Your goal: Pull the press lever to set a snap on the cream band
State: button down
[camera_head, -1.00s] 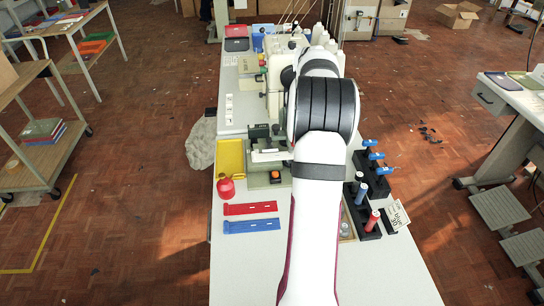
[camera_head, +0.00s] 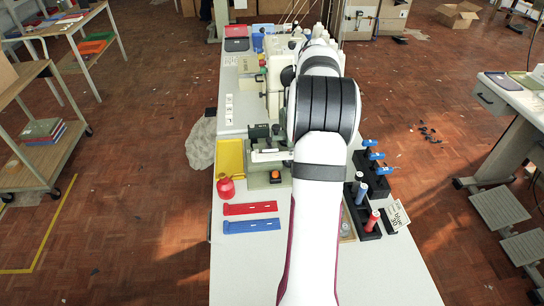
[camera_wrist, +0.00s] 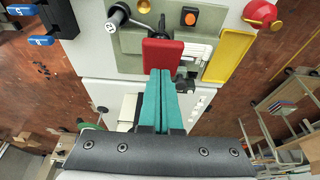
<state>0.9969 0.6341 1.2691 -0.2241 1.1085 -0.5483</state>
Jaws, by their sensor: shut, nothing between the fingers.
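My gripper (camera_wrist: 162,72) shows in the wrist view as two long teal fingers, closed together with nothing between them. Their tips are at the lower edge of a red block (camera_wrist: 163,52) on or above the press station; I cannot tell if they touch it. I cannot tell whether this block is the lever's handle. The grey-green press base (camera_wrist: 215,22) carries an orange button (camera_wrist: 190,16). A dark-knobbed crank (camera_wrist: 118,14) stands to the left. A pale strip (camera_wrist: 197,51), possibly the cream band, lies right of the red block. In the head view my arm hides the gripper.
A yellow tray (camera_head: 230,157) and a red bottle (camera_head: 226,187) stand left of the press. Red (camera_head: 250,208) and blue (camera_head: 251,225) strips lie on the white table. Black racks with blue-topped tools (camera_head: 377,156) stand right of my arm.

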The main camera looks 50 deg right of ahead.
notch_tip(320, 180, up, 9)
jog(key=shift+f, duration=0.15)
dwell(0.4)
jog(key=w+a+r+n+y, duration=0.1)
jog(key=w+a+n+y, duration=0.1)
jog(key=a, duration=2.5)
jog(key=s+a+f+g, duration=0.1)
jog(key=s+a+f, duration=0.1)
jog(key=s+a, duration=0.4)
jog(key=s+a+f+n+y, duration=0.1)
jog(key=s+a+f, duration=0.2)
jog(key=s+a, duration=0.4)
jog(key=s+a+f+g+y, duration=0.1)
jog(key=s+a+f, duration=0.2)
jog(key=s+a, duration=0.3)
jog(key=shift+s+a+f+g, duration=0.3)
jog(key=shift+s+a, duration=0.1)
jog(key=shift+a, duration=0.7)
